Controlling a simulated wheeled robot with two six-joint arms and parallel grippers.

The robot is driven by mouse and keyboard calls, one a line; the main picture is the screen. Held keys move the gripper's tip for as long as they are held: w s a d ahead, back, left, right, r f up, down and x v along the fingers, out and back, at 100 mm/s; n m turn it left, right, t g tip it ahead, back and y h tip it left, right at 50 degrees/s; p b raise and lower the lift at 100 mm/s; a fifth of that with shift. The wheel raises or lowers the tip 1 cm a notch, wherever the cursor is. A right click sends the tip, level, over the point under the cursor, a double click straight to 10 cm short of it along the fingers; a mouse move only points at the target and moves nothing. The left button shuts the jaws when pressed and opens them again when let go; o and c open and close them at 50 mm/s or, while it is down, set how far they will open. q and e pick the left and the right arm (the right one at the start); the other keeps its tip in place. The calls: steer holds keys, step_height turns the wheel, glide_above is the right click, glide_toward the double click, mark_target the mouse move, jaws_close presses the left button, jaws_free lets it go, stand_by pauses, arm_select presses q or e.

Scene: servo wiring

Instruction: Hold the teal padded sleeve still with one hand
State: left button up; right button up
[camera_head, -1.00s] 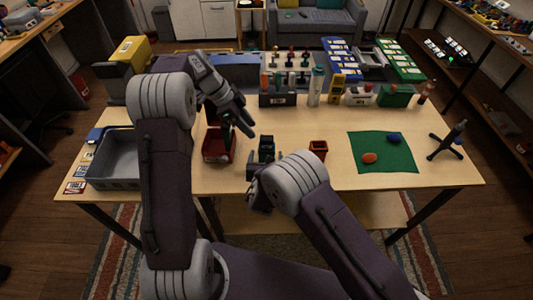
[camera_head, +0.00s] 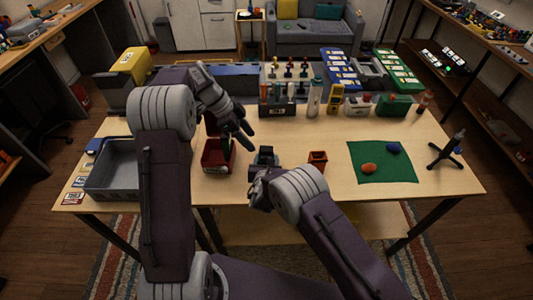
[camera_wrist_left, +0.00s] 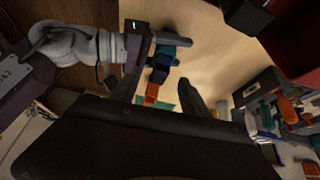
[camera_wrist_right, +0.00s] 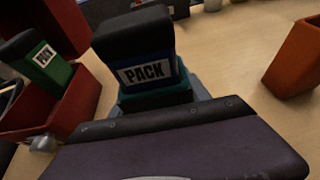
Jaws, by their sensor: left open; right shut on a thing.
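The teal padded sleeve (camera_wrist_right: 150,97) is wrapped around the lower part of a blue pack (camera_wrist_right: 148,66) with a black top and a white PACK label. The pack stands upright in it. Both show small at the table's front middle in the head view. My right gripper (camera_head: 262,174) is shut on the sleeve; its fingertips are mostly hidden. My left gripper (camera_head: 241,138) is open and empty, behind and left of the sleeve, above the area by the red bin. In the left wrist view the sleeve and pack (camera_wrist_left: 160,66) appear beyond its spread fingers (camera_wrist_left: 165,95).
A red bin (camera_head: 207,162) holding a green block (camera_wrist_right: 50,78) stands left of the sleeve. An orange cup (camera_head: 317,162) stands to the right. A grey tray (camera_head: 110,186) is at the left. A green mat (camera_head: 395,172) lies at the right. Tool racks line the back.

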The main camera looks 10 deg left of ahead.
arm_select(q)
step_height(320, 180, up, 3)
steer(key=s+a+n+g+y, duration=0.1)
steer(key=a+g+y, duration=0.1)
steer(key=a+y, duration=0.1)
step_height(320, 180, up, 2)
steer(key=r+m+y, duration=0.1)
steer(key=m+y, duration=0.1)
steer(key=y, duration=0.1)
glide_above(266, 148)
step_height(266, 148, down, 12)
steer(key=shift+f, duration=0.2)
steer(key=c, duration=1)
jaws_close()
